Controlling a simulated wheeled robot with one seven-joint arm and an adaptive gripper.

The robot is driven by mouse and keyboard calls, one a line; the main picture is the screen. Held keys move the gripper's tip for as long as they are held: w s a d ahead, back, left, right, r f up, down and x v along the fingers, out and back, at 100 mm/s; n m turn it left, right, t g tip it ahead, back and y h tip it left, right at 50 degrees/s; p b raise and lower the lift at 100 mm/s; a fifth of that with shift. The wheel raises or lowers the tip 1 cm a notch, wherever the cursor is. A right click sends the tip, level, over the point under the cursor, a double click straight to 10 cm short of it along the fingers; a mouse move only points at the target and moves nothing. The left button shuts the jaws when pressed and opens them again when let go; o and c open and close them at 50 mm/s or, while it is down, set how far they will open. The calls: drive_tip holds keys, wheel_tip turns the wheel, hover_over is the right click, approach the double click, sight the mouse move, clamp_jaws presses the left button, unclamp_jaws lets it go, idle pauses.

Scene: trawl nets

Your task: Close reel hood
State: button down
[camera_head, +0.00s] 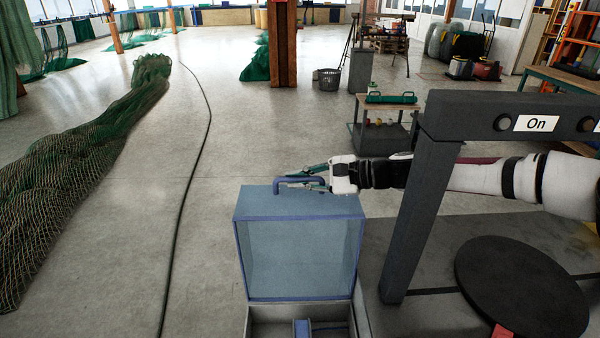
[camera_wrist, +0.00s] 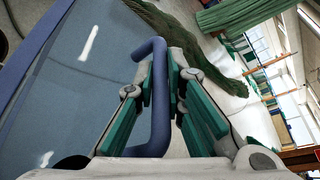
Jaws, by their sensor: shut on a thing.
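The reel hood (camera_head: 300,245) is a blue-framed box lid with a clear pane, standing raised over a grey open box (camera_head: 270,327). A blue bar handle (camera_head: 290,183) sits on its top edge. My gripper (camera_head: 308,178) reaches in from the right and is shut on this handle. In the wrist view the green fingers of my gripper (camera_wrist: 163,85) close around the blue handle (camera_wrist: 158,128). The hood's blue panel (camera_wrist: 75,85) fills the left of that view. The rear of the hood is hidden.
A dark frame with an "On" label (camera_head: 536,123) stands to the right, beside a black round disc (camera_head: 520,288). A green net (camera_head: 75,195) lies on the floor at left. A small table (camera_head: 388,128) stands behind.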

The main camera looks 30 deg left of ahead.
drive_tip(key=c, duration=1.7)
unclamp_jaws()
drive_tip(key=shift+o, duration=0.2)
drive_tip(key=shift+w+d, duration=0.1)
wheel_tip(320, 180, up, 3)
hover_over(349, 200)
drive_tip(key=shift+r, duration=0.1)
